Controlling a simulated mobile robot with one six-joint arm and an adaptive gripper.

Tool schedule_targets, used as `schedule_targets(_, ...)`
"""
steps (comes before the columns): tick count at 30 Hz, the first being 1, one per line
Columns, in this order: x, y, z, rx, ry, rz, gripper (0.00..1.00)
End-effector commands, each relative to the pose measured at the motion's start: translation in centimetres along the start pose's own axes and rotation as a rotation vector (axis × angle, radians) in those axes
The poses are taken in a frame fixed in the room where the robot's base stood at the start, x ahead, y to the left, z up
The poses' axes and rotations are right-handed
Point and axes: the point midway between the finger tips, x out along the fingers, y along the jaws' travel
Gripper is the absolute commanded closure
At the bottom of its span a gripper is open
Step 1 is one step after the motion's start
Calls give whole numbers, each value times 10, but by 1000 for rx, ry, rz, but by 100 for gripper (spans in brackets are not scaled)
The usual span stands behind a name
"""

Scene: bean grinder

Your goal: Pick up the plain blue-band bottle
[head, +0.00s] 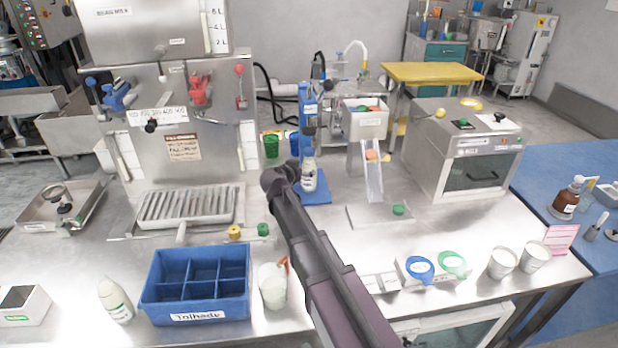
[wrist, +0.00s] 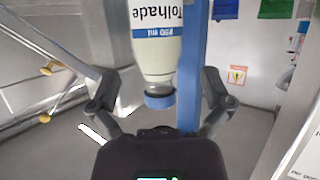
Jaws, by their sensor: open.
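A pale bottle with a white label, a blue band and a blue cap (wrist: 158,100) fills the upper middle of the wrist view. Its label reads "Tolhade" upside down in that view. My gripper (wrist: 160,95) is open, with one dark finger on each side of the bottle's cap and neck and gaps visible on both sides. In the head view a pale bottle (head: 308,180) stands at the blue stand (head: 315,192), just right of my arm's end. My fingers cannot be made out clearly there.
A blue divided bin (head: 195,308) labelled "Tolhade", another pale bottle (head: 115,300) and a beaker (head: 273,292) stand at the front of the steel table. The blue post (wrist: 192,60) rises close beside the bottle. A white bin and ramp (head: 373,170) stand to its right.

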Motion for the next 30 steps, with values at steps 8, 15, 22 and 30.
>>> schedule_targets(8,3,0,0,0,0,0,0)
schedule_targets(15,8,1,0,0,0,1,0)
schedule_targets(22,32,2,1,-1,0,1,0)
schedule_targets(30,55,3,0,0,0,1,0)
